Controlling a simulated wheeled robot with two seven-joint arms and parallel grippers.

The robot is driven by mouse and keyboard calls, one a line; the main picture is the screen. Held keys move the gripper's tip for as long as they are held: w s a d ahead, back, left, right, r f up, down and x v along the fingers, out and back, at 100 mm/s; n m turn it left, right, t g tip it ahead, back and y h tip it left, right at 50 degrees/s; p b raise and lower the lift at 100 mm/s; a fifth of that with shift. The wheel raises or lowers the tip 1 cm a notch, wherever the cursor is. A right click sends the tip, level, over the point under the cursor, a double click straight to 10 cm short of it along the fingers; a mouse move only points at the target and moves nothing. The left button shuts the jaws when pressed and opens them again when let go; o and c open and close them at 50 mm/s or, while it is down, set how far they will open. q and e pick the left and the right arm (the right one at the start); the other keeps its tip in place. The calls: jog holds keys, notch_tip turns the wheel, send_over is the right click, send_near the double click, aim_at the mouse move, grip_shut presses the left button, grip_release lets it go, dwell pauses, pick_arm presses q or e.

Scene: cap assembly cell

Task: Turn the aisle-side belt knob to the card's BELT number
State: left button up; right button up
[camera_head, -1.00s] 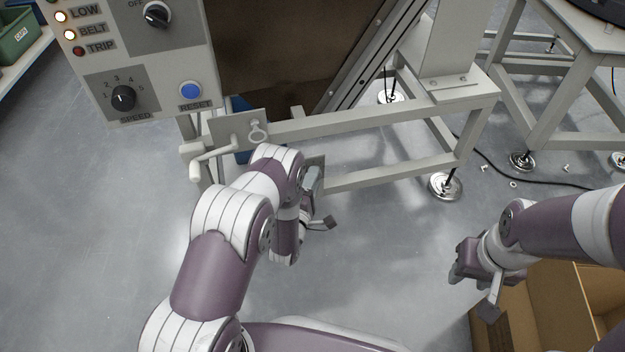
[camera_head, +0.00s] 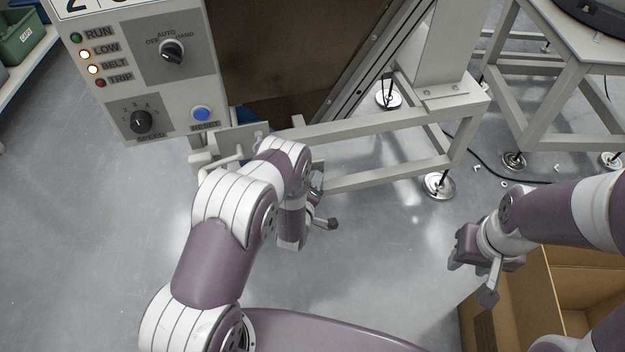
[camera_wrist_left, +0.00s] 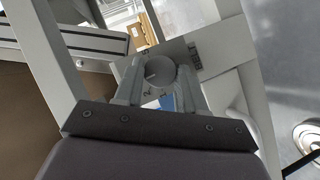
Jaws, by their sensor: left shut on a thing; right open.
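The belt knob (camera_wrist_left: 160,71) is a round grey knob with a pale pointer line, on a light plate with dark numerals, in the left wrist view. Its fingers on either side belong to my left gripper (camera_wrist_left: 158,88), which is shut on it. The numerals beside it are partly covered; I cannot tell the setting. In the head view my left gripper (camera_head: 316,186) is at the near side of the grey frame, and my arm hides the knob. My right gripper (camera_head: 463,255) is open and empty, beside a cardboard box. A card (camera_head: 95,6) is cut off at the top edge.
A control panel (camera_head: 125,45) at upper left has a speed knob (camera_head: 141,122), a mode switch (camera_head: 172,52), a blue reset button (camera_head: 202,113) and lit LOW and BELT lamps. A grey frame (camera_head: 350,127) stands ahead. An open cardboard box (camera_head: 510,318) is at lower right.

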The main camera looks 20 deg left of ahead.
dwell(0.4)
pick_arm(q)
jog(key=o, duration=1.1)
jog(key=shift+c, duration=0.2)
jog(key=p+v, duration=0.6)
jog(key=v, duration=0.6)
jog(key=shift+s+r, duration=0.3)
